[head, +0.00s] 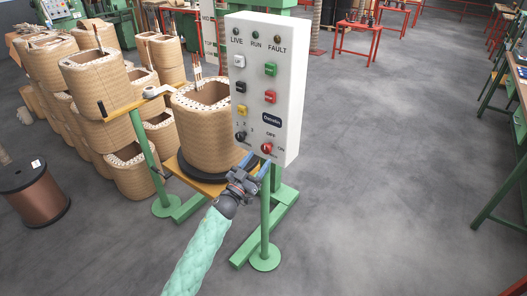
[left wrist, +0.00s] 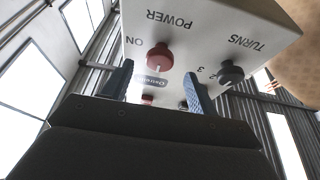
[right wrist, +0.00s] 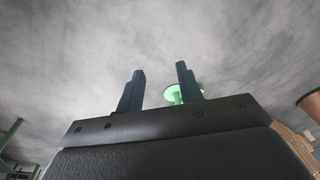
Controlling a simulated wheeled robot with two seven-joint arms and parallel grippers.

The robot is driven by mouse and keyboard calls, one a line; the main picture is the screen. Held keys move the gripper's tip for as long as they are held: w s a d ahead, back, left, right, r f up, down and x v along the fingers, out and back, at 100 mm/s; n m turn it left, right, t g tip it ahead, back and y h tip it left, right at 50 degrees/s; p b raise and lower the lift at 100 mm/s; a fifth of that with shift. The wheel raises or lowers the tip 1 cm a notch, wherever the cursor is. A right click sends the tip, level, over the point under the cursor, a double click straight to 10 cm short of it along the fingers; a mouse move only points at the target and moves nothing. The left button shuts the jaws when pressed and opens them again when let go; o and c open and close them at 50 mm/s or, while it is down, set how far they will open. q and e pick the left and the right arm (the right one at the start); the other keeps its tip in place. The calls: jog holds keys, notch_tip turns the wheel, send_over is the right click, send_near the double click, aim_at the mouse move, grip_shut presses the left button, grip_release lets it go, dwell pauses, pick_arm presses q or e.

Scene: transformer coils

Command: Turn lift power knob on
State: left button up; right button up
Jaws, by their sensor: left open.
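The white control panel (head: 262,90) stands upright on a green post. Its red power knob (head: 267,148) is at the lower right, with OFF above it and ON to its right. My left gripper (head: 254,162) is open just below the panel's lower edge. Its two blue fingers stand apart to either side of the knob in the left wrist view, without visible contact. My right gripper (right wrist: 160,82) is open and empty over the floor.
A black turns knob (head: 241,136) sits left of the red one. Push buttons, including a red one (head: 270,97), are higher on the panel. A wound coil (head: 203,120) stands close behind, left. The floor right of the panel is clear.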

aim_at(265, 151)
pick_arm(q)
jog(key=shift+p+x, duration=0.5)
jog(key=shift+x, duration=1.75)
pick_arm(e)
jog(key=f, duration=0.5)
jog(key=shift+s+d+f, duration=0.2)
jog(key=shift+s+f, duration=0.05)
jog(key=shift+f, duration=0.05)
pick_arm(q)
jog(key=c, duration=1)
pick_arm(e)
jog(key=shift+s, duration=0.1)
